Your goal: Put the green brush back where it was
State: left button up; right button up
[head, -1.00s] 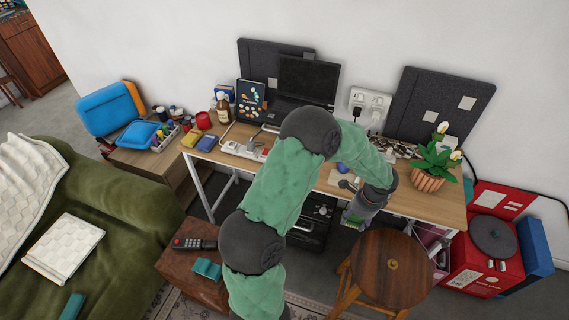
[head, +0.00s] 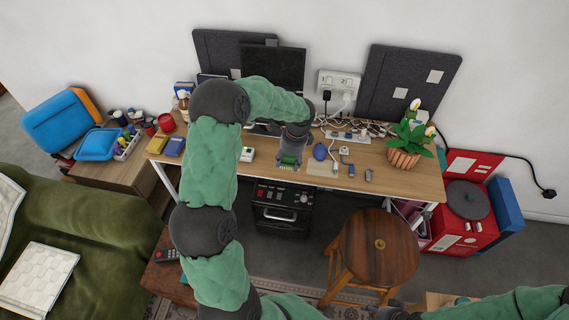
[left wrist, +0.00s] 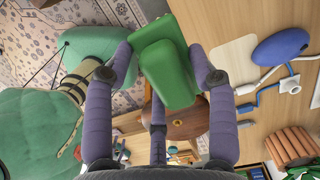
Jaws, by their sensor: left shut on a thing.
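The green brush (head: 290,160) is at the front part of the wooden desk (head: 345,180) in the head view, left of a blue oval object (head: 320,152). My left gripper (head: 292,150) is shut on it. In the left wrist view the brush (left wrist: 168,68) sits between the purple-grey fingers (left wrist: 165,78), its green block facing the camera. I cannot tell whether the brush touches the desk top. My right arm comes in at the bottom right of the head view; its dark end (head: 390,312) is cut by the frame edge, and its jaws cannot be made out.
A potted plant (head: 408,145) stands at the desk's right end, with cables and a power strip (head: 347,137) behind. A wooden stool (head: 375,248) stands in front, and a black machine (head: 290,208) is under the desk.

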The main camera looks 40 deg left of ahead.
pick_arm(q)
jog(key=w+a+f, duration=0.1)
jog(key=f, duration=0.1)
jog(key=w+a+f+b, duration=0.1)
jog(key=w+a+f, duration=0.1)
jog(key=w+a+f+b, duration=0.1)
jog(key=a+f, duration=0.1)
jog(key=shift+w+f, duration=0.35)
jog(key=shift+w, duration=0.05)
notch_tip(320, 180, down, 3)
jog(key=shift+w+a+f+b, duration=0.1)
jog(key=shift+f+b, duration=0.05)
jog(key=shift+b, duration=0.85)
jog(key=o, duration=1.2)
jog(key=shift+f, duration=0.1)
jog(key=shift+o, duration=0.2)
